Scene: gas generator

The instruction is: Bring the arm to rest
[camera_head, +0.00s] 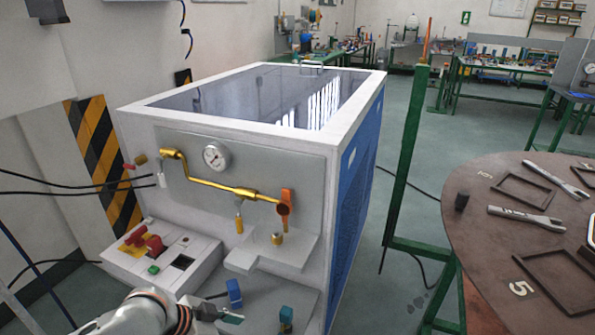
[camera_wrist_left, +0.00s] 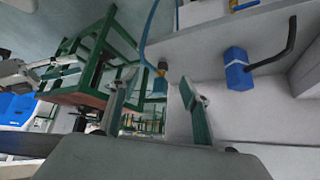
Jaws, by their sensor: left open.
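My left arm comes in from the bottom left of the head view, and its gripper (camera_head: 232,318) is low in front of the gas generator (camera_head: 345,130). In the left wrist view the left gripper (camera_wrist_left: 160,92) has its two fingers apart with nothing between them. A blue valve (camera_wrist_left: 238,70) is to the right of the fingers, and a small blue-and-brass fitting (camera_wrist_left: 160,82) shows behind the gap. A pale arm, which seems to be my right one, shows at the left edge of the wrist view; its fingers are too small to read.
The generator's front carries a gauge (camera_head: 216,155), a yellow pipe (camera_head: 220,188) with an orange valve (camera_head: 285,203), and a control box (camera_head: 160,258). A round brown table (camera_head: 480,240) with wrenches stands at right, beside a green post (camera_head: 405,150).

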